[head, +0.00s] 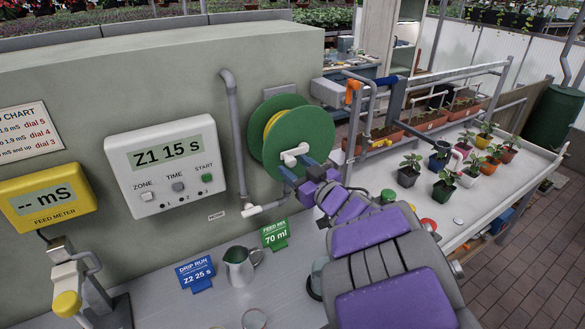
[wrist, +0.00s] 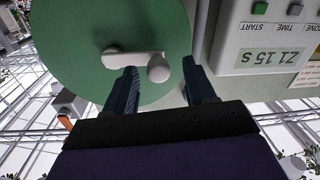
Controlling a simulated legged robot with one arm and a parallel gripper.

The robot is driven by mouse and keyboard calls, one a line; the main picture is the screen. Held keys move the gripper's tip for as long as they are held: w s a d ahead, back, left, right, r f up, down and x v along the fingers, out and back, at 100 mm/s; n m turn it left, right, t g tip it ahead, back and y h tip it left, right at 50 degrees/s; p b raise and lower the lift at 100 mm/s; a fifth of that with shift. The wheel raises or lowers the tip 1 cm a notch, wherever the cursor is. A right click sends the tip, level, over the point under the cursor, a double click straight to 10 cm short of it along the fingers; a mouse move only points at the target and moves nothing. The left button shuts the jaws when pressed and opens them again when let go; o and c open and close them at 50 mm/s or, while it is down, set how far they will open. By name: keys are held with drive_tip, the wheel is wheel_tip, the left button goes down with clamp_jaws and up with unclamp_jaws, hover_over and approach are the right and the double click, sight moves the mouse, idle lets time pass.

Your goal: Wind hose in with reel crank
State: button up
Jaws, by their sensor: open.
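The hose reel (head: 318,130) has green round flanges and is mounted on the grey-green wall, with yellow hose (head: 271,121) showing between the flanges. Its white crank (head: 294,152) sits at the hub. In the wrist view the crank arm (wrist: 118,60) reaches across the green face to a round knob (wrist: 158,68). My gripper (wrist: 163,76) is open, and the knob appears between its fingertips, nearer the left one. I cannot tell whether either finger touches it. In the head view my gripper (head: 300,172) is just below the crank. How far the hose runs out is hidden.
A control box (head: 163,165) reading Z1 15 s and a yellow feed meter (head: 45,197) are left of the reel. A grey pipe (head: 237,140) runs beside it. A metal jug (head: 239,266) and signs stand on the counter below. Potted plants (head: 446,187) stand on the right bench.

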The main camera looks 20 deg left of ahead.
drive_tip(key=shift+w+a+r, duration=0.1)
drive_tip(key=shift+w+a, duration=0.05)
drive_tip(key=shift+w, duration=0.3)
drive_tip(key=shift+a, duration=0.2)
drive_tip(key=shift+a, duration=0.2)
drive_tip(key=shift+c, duration=1.4)
drive_tip(key=shift+d, duration=0.1)
clamp_jaws()
